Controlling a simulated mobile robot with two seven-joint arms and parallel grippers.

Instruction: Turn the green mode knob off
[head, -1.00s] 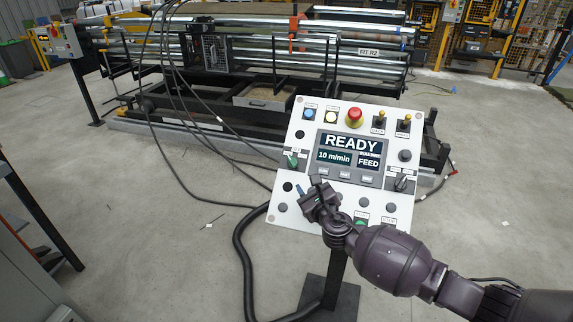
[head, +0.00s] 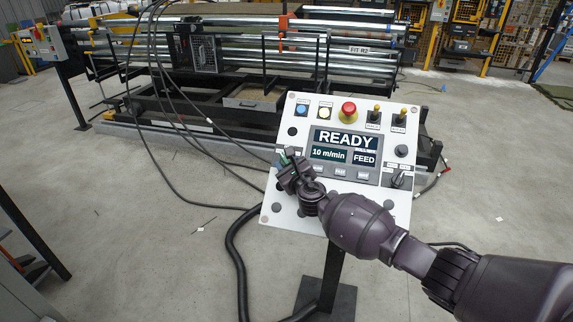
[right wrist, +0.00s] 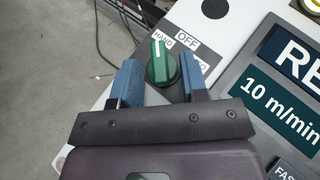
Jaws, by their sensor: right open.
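The green mode knob (right wrist: 162,68) is on the left side of the white control panel (head: 275,212). Its white mark points up toward the HAND label (right wrist: 162,39); the OFF label (right wrist: 187,42) is to the right of that, and a third label is partly hidden by a finger. My right gripper (head: 284,160) is open at the knob, with one blue finger on each side of it. In the right wrist view a gap shows on the left; whether the right finger touches is unclear. In the head view the gripper mostly covers the knob. My left gripper is out of view.
The panel also carries a display (head: 345,140) reading READY, a red emergency button (head: 348,109), two toggle switches at the top right and a black selector (head: 397,180). A roller machine (head: 180,90) stands behind. Cables and a black hose (head: 237,260) lie on the floor.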

